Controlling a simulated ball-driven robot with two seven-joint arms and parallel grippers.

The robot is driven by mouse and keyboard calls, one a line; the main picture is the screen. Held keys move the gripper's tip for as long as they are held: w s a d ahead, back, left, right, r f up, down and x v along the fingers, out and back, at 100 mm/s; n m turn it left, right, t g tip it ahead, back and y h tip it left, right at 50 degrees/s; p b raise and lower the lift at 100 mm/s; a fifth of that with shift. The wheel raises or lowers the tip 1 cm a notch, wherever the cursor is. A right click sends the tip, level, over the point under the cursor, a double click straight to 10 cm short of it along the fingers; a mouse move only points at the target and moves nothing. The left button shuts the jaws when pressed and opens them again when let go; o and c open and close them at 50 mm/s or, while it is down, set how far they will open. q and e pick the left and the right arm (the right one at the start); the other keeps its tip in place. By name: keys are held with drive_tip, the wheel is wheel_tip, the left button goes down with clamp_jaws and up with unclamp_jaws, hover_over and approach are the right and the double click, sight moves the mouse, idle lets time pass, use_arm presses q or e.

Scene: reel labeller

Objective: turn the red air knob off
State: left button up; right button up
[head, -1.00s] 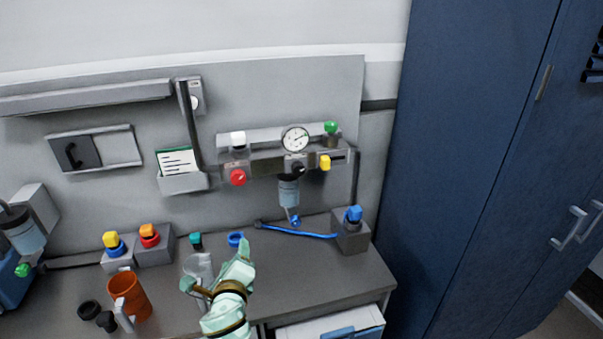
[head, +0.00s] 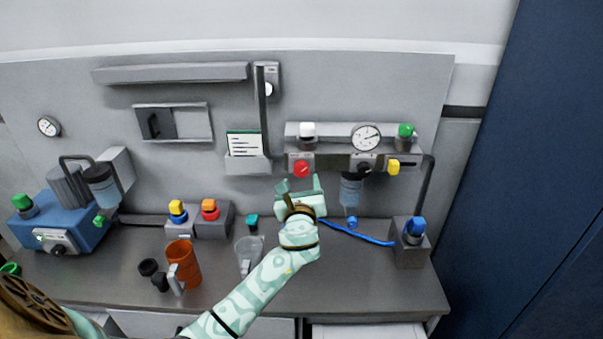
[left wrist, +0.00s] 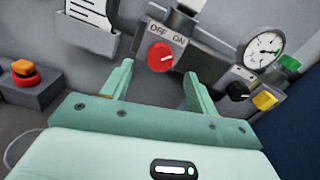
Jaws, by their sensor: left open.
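The red air knob (head: 302,168) is on the left end of the grey air unit on the back panel. In the left wrist view the red knob (left wrist: 160,57) sits under a label reading OFF and ON, and its pale pointer mark points right, toward the ON side. My left gripper (head: 299,186) is just below and in front of the knob. In the left wrist view its two fingers (left wrist: 158,88) are spread apart, with the knob beyond and between them, and nothing is held. My right gripper is not in view.
A pressure gauge (head: 366,137), a black knob (head: 364,168) and a yellow knob (head: 393,167) are right of the red knob. A card holder (head: 248,165) is to its left. An orange mug (head: 184,264) and a clear cup (head: 249,254) stand on the bench.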

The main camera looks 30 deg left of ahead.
sight(301, 171)
use_arm(q)
drive_tip(key=x, duration=0.5)
drive_tip(key=shift+w+a+b, duration=0.2)
drive_tip(key=shift+w+b, duration=0.1)
drive_tip(key=shift+w, duration=0.05)
drive_tip(key=c, duration=1)
